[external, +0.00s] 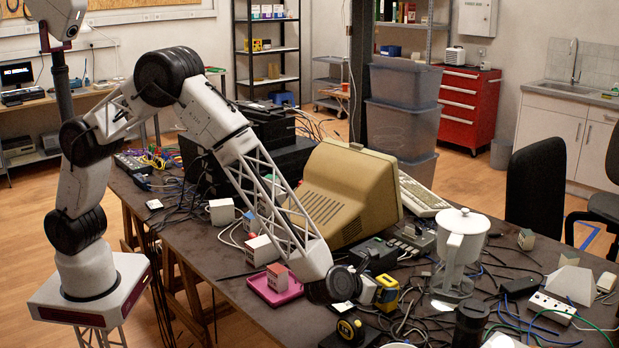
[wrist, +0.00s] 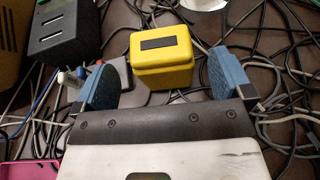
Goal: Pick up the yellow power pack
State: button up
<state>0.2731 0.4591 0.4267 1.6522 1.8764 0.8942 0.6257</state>
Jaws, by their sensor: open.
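The yellow power pack (wrist: 162,58) is a boxy yellow block with a dark strip on its top, standing on the cluttered table in the wrist view. In the external view the yellow power pack (external: 387,291) shows beside the end of my arm, partly covered. My gripper (wrist: 163,80) is open, with one blue-padded finger to the left of the pack and one to the right. Gaps show between the pack and both fingers, and nothing is held. In the external view my gripper (external: 374,290) is low over the table; its fingers are hard to make out.
Loose cables surround the pack. A dark box (wrist: 64,33) with slots stands at upper left in the wrist view. A pink tray (external: 262,293), a beige monitor (external: 345,190), a white grinder-like device (external: 462,235) and a yellow-black tape measure (external: 350,331) are nearby.

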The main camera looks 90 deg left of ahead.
aim_at(386, 280)
jog(key=shift+x, duration=1.85)
jog(key=shift+d, duration=0.1)
jog(key=c, duration=1.2)
jog(key=shift+c, duration=0.2)
jog(key=shift+r, duration=0.2)
jog(key=shift+r, duration=1.7)
jog(key=s+a+r, duration=0.1)
jog(key=s, duration=1.4)
jog(key=shift+s+a, duration=0.35)
jog(key=shift+s, duration=0.05)
jog(key=shift+r, duration=0.15)
